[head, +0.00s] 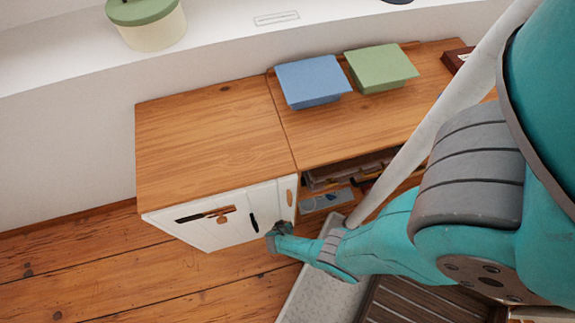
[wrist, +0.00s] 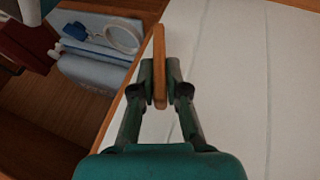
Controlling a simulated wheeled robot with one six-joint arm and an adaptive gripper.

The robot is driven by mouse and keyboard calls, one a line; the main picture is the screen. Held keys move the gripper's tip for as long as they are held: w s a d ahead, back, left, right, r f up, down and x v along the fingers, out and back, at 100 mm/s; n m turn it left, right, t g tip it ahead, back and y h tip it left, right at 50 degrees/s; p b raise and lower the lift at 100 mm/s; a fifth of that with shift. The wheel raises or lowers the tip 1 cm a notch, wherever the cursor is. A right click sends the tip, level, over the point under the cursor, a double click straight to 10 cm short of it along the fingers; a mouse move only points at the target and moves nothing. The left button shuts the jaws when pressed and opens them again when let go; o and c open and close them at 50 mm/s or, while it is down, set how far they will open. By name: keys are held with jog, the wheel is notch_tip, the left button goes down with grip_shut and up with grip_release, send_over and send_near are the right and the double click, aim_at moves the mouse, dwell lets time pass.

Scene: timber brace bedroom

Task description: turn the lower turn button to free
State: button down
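The white cabinet door (head: 235,228) is at the front of a wooden cabinet; it fills the right of the wrist view (wrist: 240,90). A slim wooden turn button (head: 290,196) shows near the door's right edge in the head view. My gripper (head: 274,236) is below it, low at the same edge, and hides whatever is behind it there. In the wrist view a long wooden turn button, seemingly the lower one (wrist: 159,50), stands upright in the picture between my fingertips (wrist: 160,82). Both finger pads appear to touch its sides.
An open shelf with a light-blue item (wrist: 95,62) lies beside the door. A dark handle (head: 254,222) and a wooden piece over a dark slot (head: 218,213) are on the door. Blue (head: 312,82) and green (head: 380,68) boxes stand on top. Floor at left is clear.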

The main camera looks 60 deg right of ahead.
jog(key=shift+s, duration=0.1)
jog(key=shift+s+d+m+t+y, duration=0.15)
jog(key=shift+s+m+t+y, duration=0.15)
jog(key=shift+t+y, duration=0.25)
jog(key=shift+s+d+t+y, duration=0.1)
jog(key=shift+t+y, duration=0.55)
jog(key=shift+y, duration=0.1)
jog(key=c, duration=1.2)
grip_release()
jog(key=shift+r, duration=0.2)
